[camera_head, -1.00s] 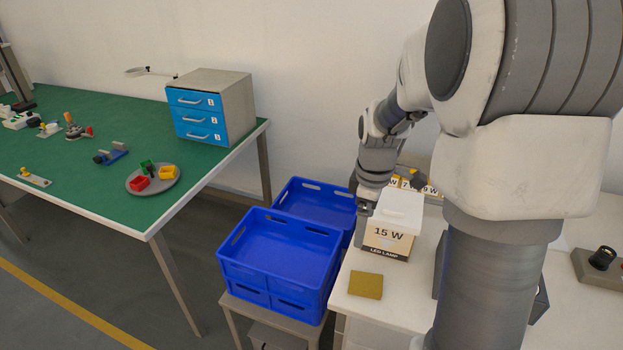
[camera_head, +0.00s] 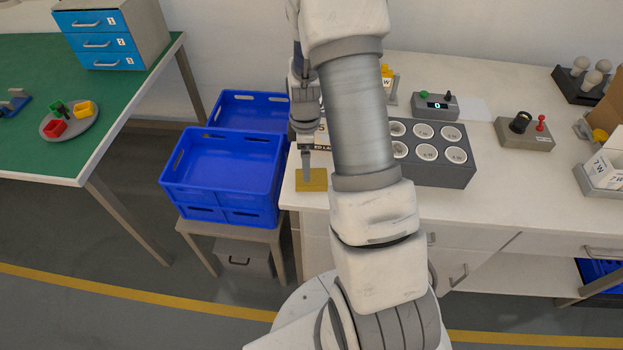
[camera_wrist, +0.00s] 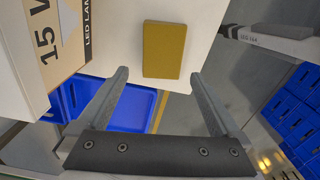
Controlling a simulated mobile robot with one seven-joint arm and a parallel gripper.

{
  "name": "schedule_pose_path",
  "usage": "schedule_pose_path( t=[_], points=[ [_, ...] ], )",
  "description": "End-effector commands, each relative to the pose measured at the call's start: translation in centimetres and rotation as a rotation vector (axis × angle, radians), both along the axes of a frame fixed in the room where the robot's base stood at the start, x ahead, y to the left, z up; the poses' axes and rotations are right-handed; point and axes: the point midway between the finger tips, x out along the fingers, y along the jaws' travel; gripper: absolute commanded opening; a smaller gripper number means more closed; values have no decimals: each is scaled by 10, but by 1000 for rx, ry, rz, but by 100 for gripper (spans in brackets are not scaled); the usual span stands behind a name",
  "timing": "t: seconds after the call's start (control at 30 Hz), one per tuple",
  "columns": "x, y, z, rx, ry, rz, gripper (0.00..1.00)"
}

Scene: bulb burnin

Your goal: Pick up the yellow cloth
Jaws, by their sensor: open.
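The yellow cloth (camera_head: 311,181) lies flat on the front left corner of the white bench, a small mustard-yellow rectangle. In the wrist view the whole cloth (camera_wrist: 164,50) shows on the white bench top, ahead of the two fingers. My gripper (camera_head: 306,178) points down over the cloth in the head view. In the wrist view my gripper (camera_wrist: 160,80) has its fingers spread wide with nothing between them. The cloth lies past the fingertips, and whether they touch it cannot be told.
The white bench (camera_head: 480,203) carries a LED lamp box (camera_wrist: 45,40) close beside the cloth, and a grey socket block (camera_head: 440,172) to the right. Blue crates (camera_head: 222,178) stand left of the bench edge. A green table (camera_head: 60,150) stands further left.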

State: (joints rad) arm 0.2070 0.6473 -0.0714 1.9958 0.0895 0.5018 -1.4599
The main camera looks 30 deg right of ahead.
Motion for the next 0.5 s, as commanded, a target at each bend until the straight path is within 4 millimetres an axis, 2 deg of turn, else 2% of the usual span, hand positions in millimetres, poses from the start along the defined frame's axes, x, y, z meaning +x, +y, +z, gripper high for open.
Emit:
schedule_pose_path(
  t=[0.17, 0.33, 0.5],
  points=[
    [-3, -3, -11, 0, 2, -2, 100],
    [-11, -12, -36, 0, 5, -5, 100],
    [-10, -11, -53, 0, 1, -2, 100]
  ],
)
